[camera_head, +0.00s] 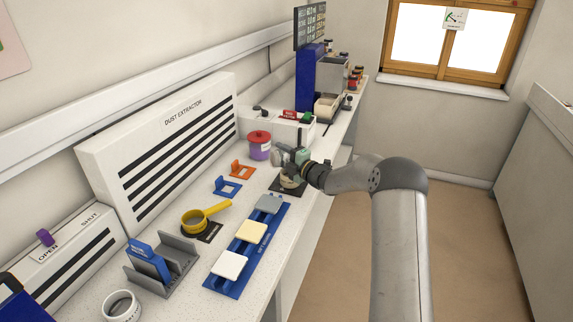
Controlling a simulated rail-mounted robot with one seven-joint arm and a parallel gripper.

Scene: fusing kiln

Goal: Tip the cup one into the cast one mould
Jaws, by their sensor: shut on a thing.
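My gripper (296,161) is at the far middle of the bench, reaching in from the right. It is shut on a small grey-green thing, apparently the cup, mostly covered by the fingers. Its label and contents cannot be read. Just below is a pale rounded piece (290,182) on a dark mat (276,186); I cannot tell whether they touch the held thing or whether this is the cast one mould. Nearer, a blue rack (224,284) holds a grey block (269,203), a cream block (251,231) and a white block (229,265).
A purple jar with a red lid (259,146) stands left of my gripper. Orange (241,169) and blue (228,187) brackets, a yellow-handled sieve (200,216) and a grey slotted rack (172,268) stand nearer. The dust extractor (165,150) lines the wall.

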